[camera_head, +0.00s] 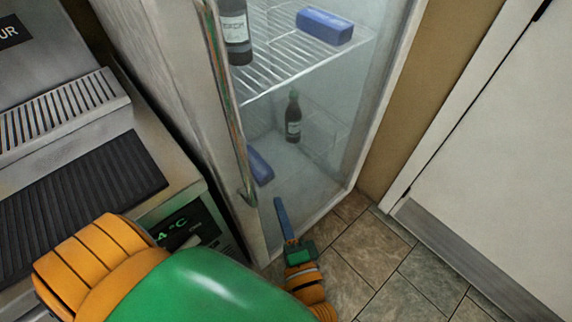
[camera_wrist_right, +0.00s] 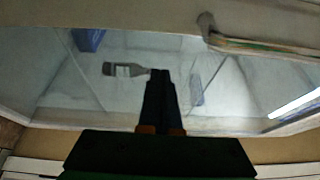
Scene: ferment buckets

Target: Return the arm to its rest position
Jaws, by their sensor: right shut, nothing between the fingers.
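My right gripper (camera_head: 279,202) is low in front of the glass-door fridge (camera_head: 345,190), near the door's lower part. Its dark fingers are together and hold nothing. In the right wrist view the shut fingers (camera_wrist_right: 160,75) point toward the glass, with a bottle (camera_wrist_right: 124,69) and blue blocks (camera_wrist_right: 89,39) showing beyond them. Whether the fingertips touch the glass cannot be told. My green and orange arm fills the lower part of the head view. My left gripper is not in view.
The fridge door looks closed; its long handle (camera_head: 232,110) runs down the left side. Inside are a wire shelf (camera_head: 290,55), dark bottles (camera_head: 293,118) and blue blocks (camera_head: 325,26). A steel counter unit (camera_head: 130,105) stands left, a white door (camera_head: 500,130) right. Tiled floor (camera_head: 375,255) is clear.

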